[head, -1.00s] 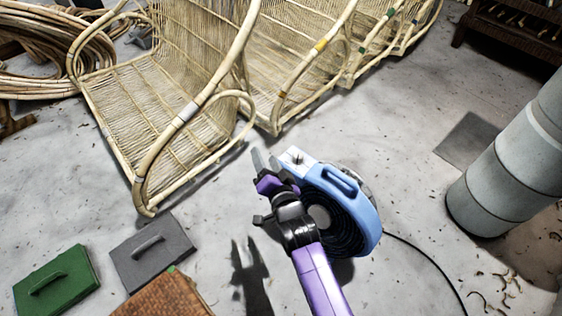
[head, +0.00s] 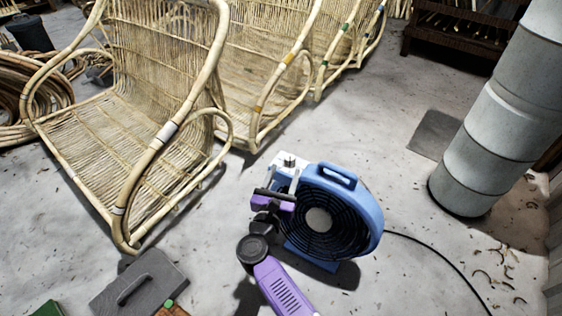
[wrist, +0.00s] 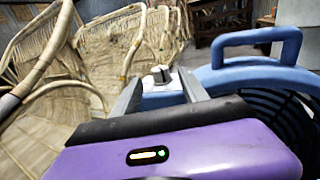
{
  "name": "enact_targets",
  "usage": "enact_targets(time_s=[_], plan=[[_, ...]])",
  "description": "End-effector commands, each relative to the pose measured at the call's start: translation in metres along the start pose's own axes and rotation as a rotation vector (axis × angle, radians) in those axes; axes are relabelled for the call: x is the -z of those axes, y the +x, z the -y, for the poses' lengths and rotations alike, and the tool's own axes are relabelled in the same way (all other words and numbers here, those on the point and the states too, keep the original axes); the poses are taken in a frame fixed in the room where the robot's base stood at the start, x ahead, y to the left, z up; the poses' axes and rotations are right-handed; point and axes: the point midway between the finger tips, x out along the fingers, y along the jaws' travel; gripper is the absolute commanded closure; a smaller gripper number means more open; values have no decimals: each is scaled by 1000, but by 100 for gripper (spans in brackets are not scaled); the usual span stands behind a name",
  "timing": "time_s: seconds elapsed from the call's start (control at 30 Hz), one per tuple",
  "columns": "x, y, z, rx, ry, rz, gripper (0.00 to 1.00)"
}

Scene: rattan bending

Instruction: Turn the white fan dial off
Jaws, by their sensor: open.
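The blue fan (head: 370,215) stands on the floor right of centre, with a handle on top and a dark round grille. A white box on its left side carries the small dial (head: 289,160). My gripper (head: 283,181) is open beside the fan's left side, just in front of the white box. The fingers look apart from the knob, though the exact gap is hard to tell. The fan handle (wrist: 255,40) is just right of my gripper.
Rattan chairs (head: 130,130) stand in a row behind and left of the fan. A large grey pipe (head: 490,140) stands at the right. A black cable runs along the floor from the fan. A grey case (head: 140,285) lies at the lower left. Floor right of the fan is mostly clear.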

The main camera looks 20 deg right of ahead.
Motion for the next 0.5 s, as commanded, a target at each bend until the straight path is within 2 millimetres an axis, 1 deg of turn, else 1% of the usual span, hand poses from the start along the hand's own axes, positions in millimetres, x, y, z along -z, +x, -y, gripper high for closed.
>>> enact_targets(time_s=[0.3,0.5], plan=[[1,48,0,0,-1,3,48],[0,68,0,-2,-3,3,48]])
